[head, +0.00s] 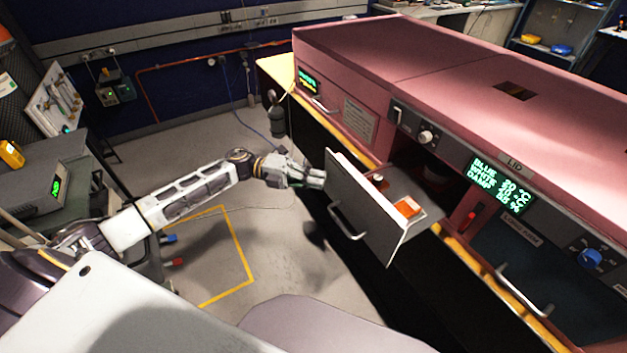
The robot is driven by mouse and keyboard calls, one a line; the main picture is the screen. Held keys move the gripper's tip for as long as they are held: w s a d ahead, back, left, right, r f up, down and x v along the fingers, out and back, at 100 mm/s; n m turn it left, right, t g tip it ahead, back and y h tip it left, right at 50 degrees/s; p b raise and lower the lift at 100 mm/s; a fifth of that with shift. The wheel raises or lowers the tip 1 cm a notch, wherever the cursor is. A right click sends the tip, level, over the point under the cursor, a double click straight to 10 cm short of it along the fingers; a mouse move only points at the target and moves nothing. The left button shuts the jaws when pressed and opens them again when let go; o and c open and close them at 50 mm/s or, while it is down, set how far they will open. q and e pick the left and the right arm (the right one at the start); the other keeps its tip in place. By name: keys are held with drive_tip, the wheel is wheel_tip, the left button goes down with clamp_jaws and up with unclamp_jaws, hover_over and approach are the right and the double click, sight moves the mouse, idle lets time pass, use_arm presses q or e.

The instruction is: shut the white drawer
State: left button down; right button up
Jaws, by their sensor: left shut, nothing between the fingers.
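The white drawer (365,213) stands pulled out from the pink enclosure (430,60). Its pale front carries a bar handle (346,222) and faces down-left in the head view. Inside the drawer lie an orange block (407,207) and a small red-and-white item (378,181). My left gripper (318,178) is shut and empty. Its tips are close to the upper left part of the drawer front; I cannot tell whether they touch it. My right gripper is not in view.
A blue-fronted bay with a handle (525,290) and a lit display (500,185) are right of the drawer. A dark grey bottle-shaped object (276,115) hangs by the enclosure's left end. The floor (290,250) left of the drawer is clear, with yellow tape.

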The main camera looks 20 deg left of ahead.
use_arm(q)
drive_tip(key=shift+w+d+b, duration=0.3)
drive_tip(key=shift+w+d, duration=0.1)
drive_tip(key=shift+w, duration=0.15)
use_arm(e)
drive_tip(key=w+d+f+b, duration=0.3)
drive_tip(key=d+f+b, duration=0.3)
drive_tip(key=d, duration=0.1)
use_arm(q)
drive_tip(key=w+d+b, duration=0.1)
drive_tip(key=w+d, duration=0.3)
drive_tip(key=w, duration=0.1)
drive_tip(key=w+d+b, duration=0.1)
drive_tip(key=w+d, duration=0.3)
drive_tip(key=w, duration=0.2)
drive_tip(key=w+d+b, duration=0.1)
drive_tip(key=w+d, duration=0.4)
drive_tip(key=shift+w+r, duration=0.1)
drive_tip(key=shift+w, duration=0.25)
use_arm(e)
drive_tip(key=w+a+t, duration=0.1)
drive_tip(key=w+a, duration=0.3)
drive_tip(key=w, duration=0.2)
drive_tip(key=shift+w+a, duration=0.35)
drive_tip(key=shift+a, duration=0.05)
use_arm(q)
drive_tip(key=shift+a+r, duration=0.1)
drive_tip(key=shift+a, duration=0.05)
